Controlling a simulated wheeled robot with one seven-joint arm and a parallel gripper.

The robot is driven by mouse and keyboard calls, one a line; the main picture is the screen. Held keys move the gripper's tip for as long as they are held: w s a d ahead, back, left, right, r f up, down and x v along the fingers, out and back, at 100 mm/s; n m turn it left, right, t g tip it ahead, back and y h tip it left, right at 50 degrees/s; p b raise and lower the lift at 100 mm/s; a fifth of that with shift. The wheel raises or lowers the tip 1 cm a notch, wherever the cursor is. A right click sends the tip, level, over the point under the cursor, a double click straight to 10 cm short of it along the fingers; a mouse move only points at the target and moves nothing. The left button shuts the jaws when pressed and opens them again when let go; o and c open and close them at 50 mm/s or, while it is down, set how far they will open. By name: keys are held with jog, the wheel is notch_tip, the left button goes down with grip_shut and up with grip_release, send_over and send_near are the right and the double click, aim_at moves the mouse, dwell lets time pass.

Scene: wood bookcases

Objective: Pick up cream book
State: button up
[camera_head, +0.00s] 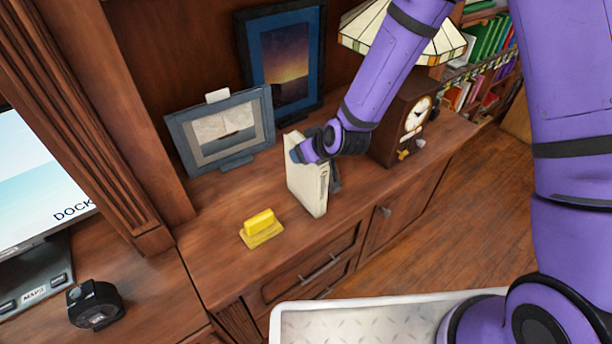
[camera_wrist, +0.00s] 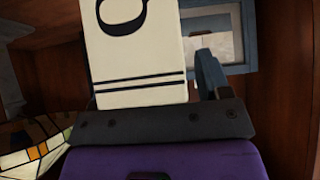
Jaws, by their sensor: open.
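The cream book (camera_head: 307,183) stands upright on the wooden cabinet top in the head view, a little right of the picture's middle line of objects. In the wrist view the cream book (camera_wrist: 140,50) shows a cover with a dark curved mark and two dark lines, close to my gripper. One finger (camera_wrist: 210,75) shows beside the book's right edge in the wrist view. The jaws are open. The other finger and any contact with the book are hidden.
A yellow object (camera_head: 261,227) lies left of the book. A grey picture frame (camera_head: 182,148) and a dark blue frame (camera_head: 243,48) stand behind. A wooden clock (camera_head: 396,135) and a stained-glass lamp (camera_head: 446,46) stand right. The cabinet's front edge is near the book.

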jog(key=shift+w+a+f, duration=0.1)
grip_shut()
dwell(0.5)
